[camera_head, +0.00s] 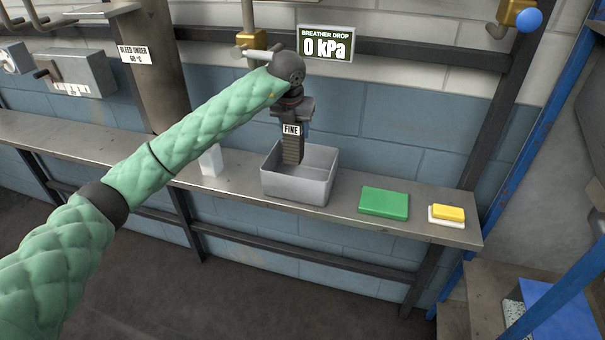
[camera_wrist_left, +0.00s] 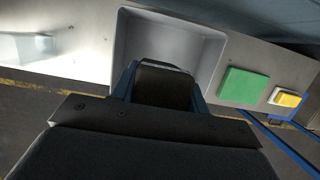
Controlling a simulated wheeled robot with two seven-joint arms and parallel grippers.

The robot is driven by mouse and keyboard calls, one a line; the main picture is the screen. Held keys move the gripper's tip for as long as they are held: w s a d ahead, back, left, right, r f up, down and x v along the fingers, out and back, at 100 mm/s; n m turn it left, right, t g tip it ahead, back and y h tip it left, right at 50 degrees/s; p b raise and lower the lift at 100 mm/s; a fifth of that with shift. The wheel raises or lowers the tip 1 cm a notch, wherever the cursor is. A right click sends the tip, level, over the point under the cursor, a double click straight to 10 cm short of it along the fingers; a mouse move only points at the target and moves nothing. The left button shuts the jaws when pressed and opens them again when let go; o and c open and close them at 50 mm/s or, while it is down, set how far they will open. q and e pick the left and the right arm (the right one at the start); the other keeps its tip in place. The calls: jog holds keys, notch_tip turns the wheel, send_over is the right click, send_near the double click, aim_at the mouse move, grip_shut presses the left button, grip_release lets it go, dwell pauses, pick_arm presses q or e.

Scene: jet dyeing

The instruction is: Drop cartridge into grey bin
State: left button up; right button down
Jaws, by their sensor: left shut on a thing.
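The grey bin (camera_head: 297,188) stands on the metal shelf and is open at the top. The cartridge (camera_head: 292,150) is dark, with a white label reading FINE, and hangs upright over the bin. Its lower end overlaps the bin's opening in the head view. My left gripper (camera_head: 291,118) is shut on the cartridge's upper part. In the left wrist view the cartridge (camera_wrist_left: 163,86) sits between the fingers, with the bin (camera_wrist_left: 205,55) beyond it. I cannot tell how deep the cartridge's lower end is. My right gripper is not in view.
On the metal shelf (camera_head: 240,195), a white block (camera_head: 211,161) stands left of the bin. A green block (camera_head: 384,202) and a yellow-and-white block (camera_head: 447,213) lie to the right. A display (camera_head: 325,44) reading 0 kPa hangs above. A blue post (camera_head: 540,155) stands at the right.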

pick_arm(q)
jog(key=shift+f, duration=2.85)
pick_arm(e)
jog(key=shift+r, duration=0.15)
pick_arm(q)
jog(key=o, duration=1.4)
jog(key=shift+o, duration=0.2)
jog(key=shift+s+r, duration=0.1)
jog(key=shift+r, duration=0.05)
jog(key=shift+r+b, duration=0.25)
jog(key=shift+b, duration=0.1)
jog(key=b+v, duration=0.2)
jog(key=v, duration=0.5)
jog(key=shift+s, duration=0.1)
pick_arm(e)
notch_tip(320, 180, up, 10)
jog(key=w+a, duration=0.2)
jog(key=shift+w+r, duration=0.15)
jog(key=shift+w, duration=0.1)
pick_arm(q)
jog(key=shift+d+f, duration=0.1)
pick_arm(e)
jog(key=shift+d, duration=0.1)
